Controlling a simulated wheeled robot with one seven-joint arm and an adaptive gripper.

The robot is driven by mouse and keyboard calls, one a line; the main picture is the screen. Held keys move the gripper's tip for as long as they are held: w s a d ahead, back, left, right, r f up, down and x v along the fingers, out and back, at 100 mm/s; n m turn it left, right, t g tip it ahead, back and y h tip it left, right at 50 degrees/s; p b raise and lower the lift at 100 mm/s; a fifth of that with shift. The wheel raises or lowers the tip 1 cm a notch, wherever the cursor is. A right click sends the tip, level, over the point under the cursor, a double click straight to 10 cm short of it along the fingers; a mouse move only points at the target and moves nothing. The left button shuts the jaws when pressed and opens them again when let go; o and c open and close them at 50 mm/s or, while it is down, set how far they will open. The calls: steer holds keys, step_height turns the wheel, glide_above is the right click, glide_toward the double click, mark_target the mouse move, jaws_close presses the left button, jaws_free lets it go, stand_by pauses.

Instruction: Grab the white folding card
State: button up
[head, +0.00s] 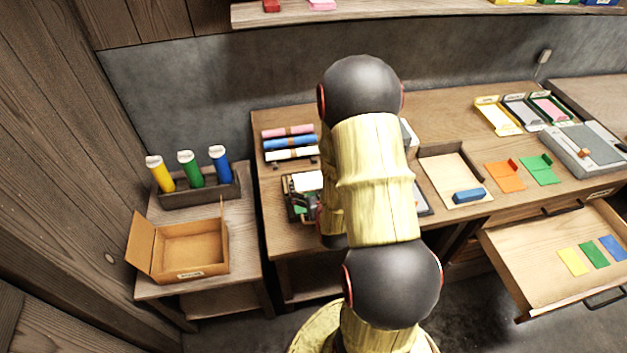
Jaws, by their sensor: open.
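A white flat piece (308,180), which looks like the white folding card, shows on the left part of the workbench (290,240), just left of my arm. My gripper (302,204) appears as dark, partly hidden parts low beside and over its near edge. My gripper is open. My arm covers much of this area, so I cannot tell whether the fingers touch the card. An orange folding card (505,176) and a green folding card (540,169) lie farther right on the bench.
Coloured rolls (290,142) lie behind the white piece. A shallow tray (440,170) holds a blue block (468,196). An open drawer (535,275) juts out at right with coloured cards. An open cardboard box (190,250) and a tube holder (200,192) stand on the left table.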

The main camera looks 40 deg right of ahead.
mark_target(310, 180)
steer(key=b+x, duration=0.1)
steer(key=x, duration=0.5)
steer(key=shift+w+f, duration=0.1)
steer(key=shift+f, duration=0.1)
steer(key=shift+c, duration=0.9)
steer(key=c, duration=0.4)
steer(key=shift+r, duration=0.1)
